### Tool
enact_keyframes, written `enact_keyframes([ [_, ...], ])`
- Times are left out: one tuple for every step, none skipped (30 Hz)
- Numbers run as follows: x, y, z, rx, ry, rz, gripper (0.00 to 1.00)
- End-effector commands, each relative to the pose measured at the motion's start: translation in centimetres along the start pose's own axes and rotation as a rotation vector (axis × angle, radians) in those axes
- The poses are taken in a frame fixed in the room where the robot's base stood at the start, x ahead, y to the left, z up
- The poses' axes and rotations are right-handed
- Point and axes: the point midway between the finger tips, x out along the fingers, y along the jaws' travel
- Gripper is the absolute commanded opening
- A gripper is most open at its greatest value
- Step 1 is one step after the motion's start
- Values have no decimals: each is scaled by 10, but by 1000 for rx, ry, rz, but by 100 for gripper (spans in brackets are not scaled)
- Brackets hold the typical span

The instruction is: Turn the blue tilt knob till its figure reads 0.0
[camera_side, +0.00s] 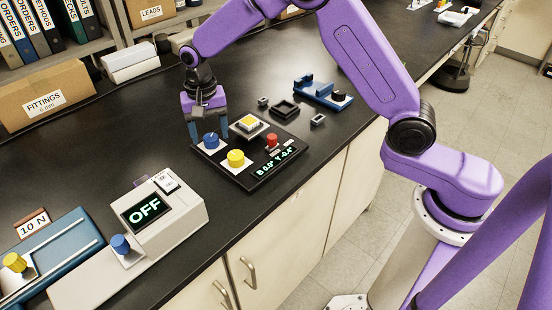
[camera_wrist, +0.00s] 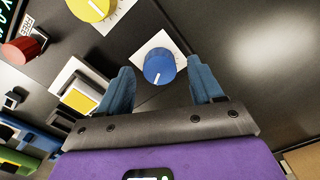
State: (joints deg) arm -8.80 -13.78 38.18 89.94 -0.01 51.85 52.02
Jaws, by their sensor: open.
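The blue knob (camera_side: 211,141) stands on the left of a black panel (camera_side: 232,176), and has a white pointer line. In the wrist view the blue knob (camera_wrist: 159,66) sits on a white scale plate. My gripper (camera_side: 207,130) is over it, fingers pointing down. In the wrist view my gripper (camera_wrist: 161,68) is open, one finger on each side of the knob, with gaps showing. The panel's green display (camera_side: 279,162) has a B figure, apparently 0.5°, and a Y figure, apparently -0.4°; the small digits are hard to read.
On the panel are a yellow knob (camera_side: 236,158), a red knob (camera_side: 272,140) and a stage with a yellow square (camera_side: 250,123). A white device (camera_side: 180,205) reading OFF has another blue knob (camera_side: 120,243). Bare bench lies left of the panel.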

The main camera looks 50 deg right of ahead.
Motion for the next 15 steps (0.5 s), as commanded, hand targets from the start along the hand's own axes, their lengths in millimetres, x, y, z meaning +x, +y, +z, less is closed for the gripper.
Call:
enact_keyframes([
  [-6,0,0,0,2,-2,66],
  [-9,0,0,-1,1,-1,66],
  [-14,0,0,-1,2,-2,66],
  [-17,0,0,-1,2,-2,66],
  [-20,0,0,-1,1,-2,66],
  [-24,0,0,-1,2,-2,66],
  [-27,-1,0,-1,2,-2,66],
  [-30,-1,0,-1,1,-2,66],
  [-34,-1,0,-1,2,-2,66],
  [-37,0,0,-1,2,-3,66],
  [-40,0,0,-1,1,-2,66],
  [-44,0,0,-1,1,-1,66],
  [-47,0,0,-1,2,-2,66],
  [-50,0,0,-1,2,-2,66],
  [-55,0,0,-1,2,-2,66],
])
